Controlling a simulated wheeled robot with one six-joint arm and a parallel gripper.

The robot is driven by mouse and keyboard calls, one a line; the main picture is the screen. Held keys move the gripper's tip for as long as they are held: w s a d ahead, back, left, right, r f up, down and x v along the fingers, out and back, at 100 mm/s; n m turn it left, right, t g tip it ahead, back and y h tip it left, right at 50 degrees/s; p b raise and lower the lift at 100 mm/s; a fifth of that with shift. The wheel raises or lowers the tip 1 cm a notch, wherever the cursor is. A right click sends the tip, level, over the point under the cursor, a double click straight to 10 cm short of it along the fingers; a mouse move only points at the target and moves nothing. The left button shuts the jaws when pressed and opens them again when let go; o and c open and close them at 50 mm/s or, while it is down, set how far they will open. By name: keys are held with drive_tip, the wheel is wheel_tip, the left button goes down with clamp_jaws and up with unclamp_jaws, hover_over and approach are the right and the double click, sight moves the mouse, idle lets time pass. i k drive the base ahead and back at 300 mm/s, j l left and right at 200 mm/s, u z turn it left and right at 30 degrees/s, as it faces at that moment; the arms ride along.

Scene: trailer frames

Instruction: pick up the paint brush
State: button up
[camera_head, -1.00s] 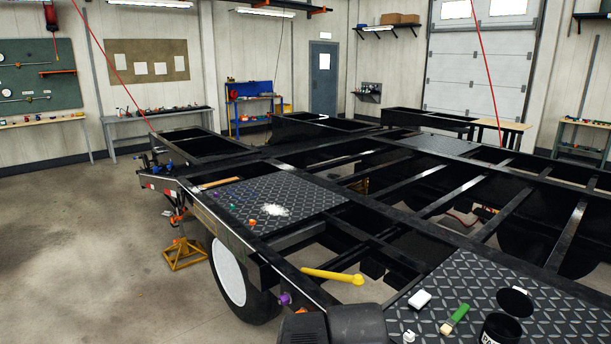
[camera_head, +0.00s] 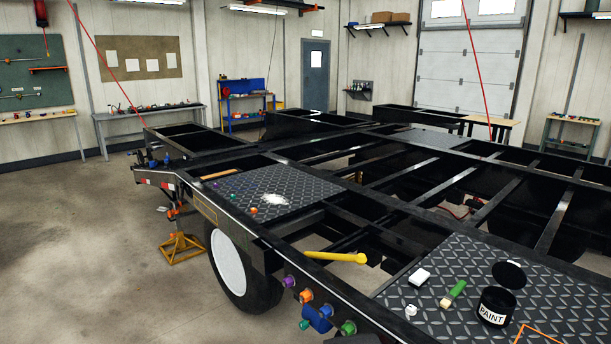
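The paint brush (camera_head: 453,294) has a green handle and a pale bristle end. It lies on the dark diamond-plate panel (camera_head: 460,265) at the lower right, its handle pointing up and right. A black paint can (camera_head: 495,307) with a white PAINT label stands just right of it. A round black disc (camera_head: 509,274), perhaps the can's lid, lies behind the can. My gripper is not in view; only a dark piece, probably of my arm, shows at the bottom edge.
A white block (camera_head: 420,277) and a small white piece (camera_head: 411,311) lie left of the brush. A yellow bar (camera_head: 335,257) lies on the trailer frame. Coloured connectors (camera_head: 317,315) stick out along the side rail. Open gaps lie between the beams.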

sight(449, 299)
drive_tip(key=k+l+u, duration=0.1)
drive_tip(key=k+l, duration=0.15)
drive_tip(key=i+l, duration=0.75)
drive_tip(key=i+l+z, duration=0.05)
drive_tip(key=i, duration=0.05)
